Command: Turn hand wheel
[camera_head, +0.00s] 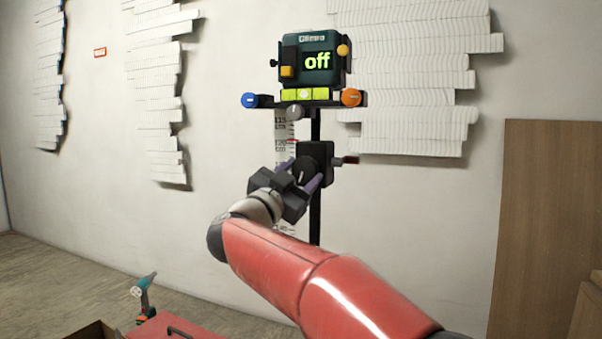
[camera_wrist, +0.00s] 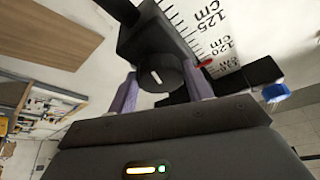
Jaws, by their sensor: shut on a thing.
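The hand wheel is a round black knob with a white mark (camera_wrist: 158,76), on a black block (camera_head: 318,155) that sits on a dark vertical pole. My gripper (camera_head: 299,174) reaches up to the knob from the lower left in the head view. In the wrist view its two purple fingers (camera_wrist: 162,88) stand on either side of the knob and are shut on it. In the head view the gripper partly hides the knob.
A measuring scale (camera_head: 281,130) runs behind the pole. White wall reliefs (camera_head: 410,80) and a wooden panel (camera_head: 548,220) stand nearby.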

